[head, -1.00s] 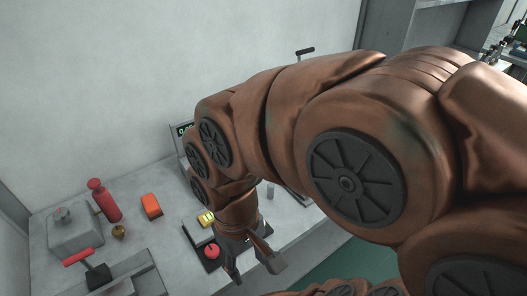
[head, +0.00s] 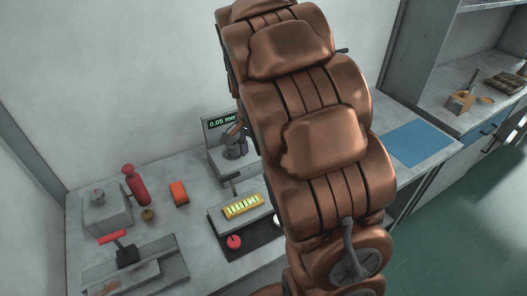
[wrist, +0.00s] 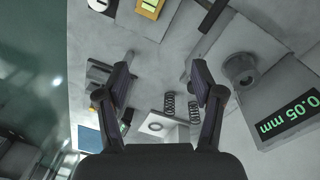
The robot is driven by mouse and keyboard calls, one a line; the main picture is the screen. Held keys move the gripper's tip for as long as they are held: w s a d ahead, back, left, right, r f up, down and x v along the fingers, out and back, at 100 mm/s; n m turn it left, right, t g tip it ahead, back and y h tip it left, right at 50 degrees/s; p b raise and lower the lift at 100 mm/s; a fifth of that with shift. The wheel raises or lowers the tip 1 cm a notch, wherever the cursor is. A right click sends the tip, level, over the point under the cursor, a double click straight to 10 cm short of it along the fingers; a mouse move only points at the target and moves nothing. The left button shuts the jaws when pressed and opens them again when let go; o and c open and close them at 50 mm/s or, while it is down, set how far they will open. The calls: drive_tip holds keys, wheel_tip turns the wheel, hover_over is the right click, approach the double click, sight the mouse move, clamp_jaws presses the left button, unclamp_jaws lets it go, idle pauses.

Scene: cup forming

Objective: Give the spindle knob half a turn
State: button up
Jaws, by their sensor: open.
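A gauge with a lit 0.05 mm display (head: 222,122) stands at the back of the bench. It also shows at the right of the wrist view (wrist: 287,118). A round grey knob (wrist: 241,69), which looks like the spindle knob, sits on the gauge's grey block beside the display. My gripper (wrist: 161,72) is open and empty in the wrist view, with the knob to the right of its fingers. A pale bracket with a ring (wrist: 157,127) and dark coil springs shows beyond the fingers.
A yellow slotted block (head: 243,206) and a red knob (head: 234,242) are on the bench left of my arm. A blue mat (head: 417,143) lies clear on the right.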

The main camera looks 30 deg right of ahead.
drive_tip(key=w+d+f+m, duration=0.2)
drive_tip(key=w+d, duration=0.1)
drive_tip(key=w, duration=0.1)
drive_tip(key=w+d+f+m+p, duration=0.1)
drive_tip(key=w+d+f+m, duration=0.1)
drive_tip(key=w+d+f, duration=0.1)
drive_tip(key=w+d+f+m+p, duration=0.1)
drive_tip(key=w+d+f+m, duration=0.2)
drive_tip(key=w+d, duration=0.1)
drive_tip(key=shift+w+d+t, duration=0.4)
drive_tip(key=shift+w, duration=0.15)
drive_tip(key=shift+f+p, duration=1.45)
drive_tip(key=shift+f, duration=2.5)
drive_tip(key=c, duration=1.1)
drive_tip(key=shift+c, duration=0.2)
drive_tip(key=shift+b, duration=0.3)
drive_tip(key=shift+w+f+n+b, duration=0.1)
drive_tip(key=shift+f+n+b, duration=0.1)
drive_tip(key=shift+n+b, duration=0.45)
drive_tip(key=n+b, duration=0.3)
drive_tip(key=b, duration=0.1)
drive_tip(key=shift+r+n+b, duration=0.15)
drive_tip(key=shift+n+b, duration=0.6)
drive_tip(key=shift+b, duration=0.1)
